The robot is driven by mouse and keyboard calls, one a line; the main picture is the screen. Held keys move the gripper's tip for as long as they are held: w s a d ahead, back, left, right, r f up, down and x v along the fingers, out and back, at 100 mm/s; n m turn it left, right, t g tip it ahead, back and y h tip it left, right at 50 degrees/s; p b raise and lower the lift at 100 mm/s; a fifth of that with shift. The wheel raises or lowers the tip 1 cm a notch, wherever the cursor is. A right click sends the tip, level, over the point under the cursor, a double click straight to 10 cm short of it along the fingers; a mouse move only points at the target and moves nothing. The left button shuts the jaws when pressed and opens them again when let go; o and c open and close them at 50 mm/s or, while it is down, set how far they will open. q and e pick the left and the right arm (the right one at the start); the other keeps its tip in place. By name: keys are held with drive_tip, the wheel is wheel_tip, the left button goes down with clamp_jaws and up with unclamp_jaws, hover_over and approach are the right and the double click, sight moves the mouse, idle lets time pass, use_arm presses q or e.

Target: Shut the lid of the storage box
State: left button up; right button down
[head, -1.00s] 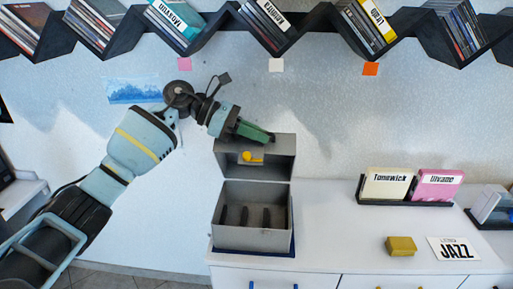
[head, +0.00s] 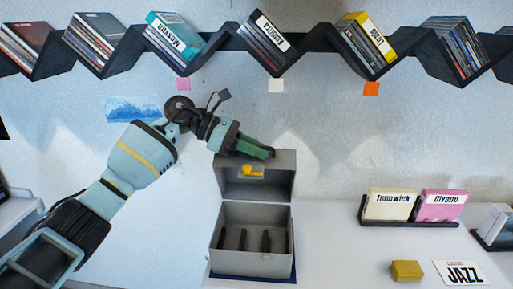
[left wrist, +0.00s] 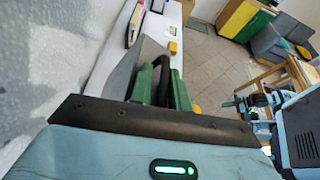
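The grey storage box (head: 252,212) stands open on the white cabinet in the head view. Its lid (head: 276,190) stands raised at the back, with a yellow latch (head: 252,170) on its inner face. Dark dividers (head: 243,240) show inside the box.
The zigzag disc shelf (head: 210,42) runs along the wall above. Right of the box are a yellow block (head: 406,270), a JAZZ card (head: 459,272) and a black rack (head: 412,222) with two labelled cases. The cabinet top (head: 335,235) between is clear.

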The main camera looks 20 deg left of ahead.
sight(231, 157)
use_arm(q)
drive_tip(key=shift+r, duration=0.15)
drive_tip(key=b+v, duration=0.1)
drive_tip(key=v, duration=0.5)
drive_tip(key=shift+a, duration=0.3)
drive_tip(key=shift+s+a+r, duration=0.25)
drive_tip(key=shift+a+r, duration=0.05)
drive_tip(key=shift+a, duration=0.2)
idle(0.6)
